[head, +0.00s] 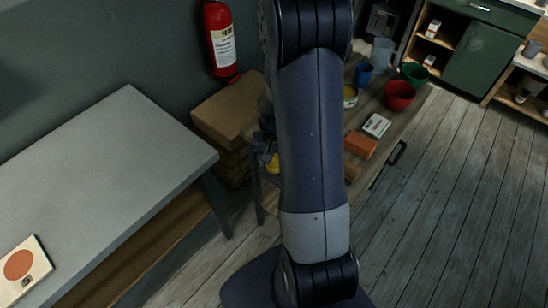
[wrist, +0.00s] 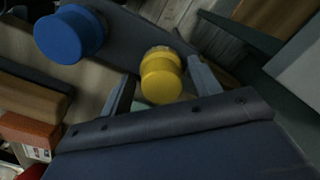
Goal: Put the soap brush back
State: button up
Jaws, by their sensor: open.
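A short, round yellow piece with a paler, tan end (wrist: 161,76) is between the fingers of my gripper (wrist: 162,86) in the wrist view. It may be the soap brush, but I cannot tell for sure. The fingers are apart, one on each side of it; whether either touches it is unclear. In the head view, a bit of yellow (head: 272,164) shows just below my dark gripper (head: 264,146), beside the wooden bench. My arm hides most of this area. A round blue piece (wrist: 68,34) lies up and left of the yellow one in the wrist view.
The bench holds an orange block (head: 360,145), a white-labelled box (head: 376,125), a red pot (head: 399,95), a green pot (head: 413,74) and a blue cup (head: 363,74). Cardboard boxes (head: 228,112) stand left of it. A grey table (head: 110,150) is further left. The floor at right is clear.

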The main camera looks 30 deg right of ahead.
aim_at(274, 158)
notch_tip(274, 158, up, 12)
jog(key=shift+r, duration=0.15)
dwell(0.7)
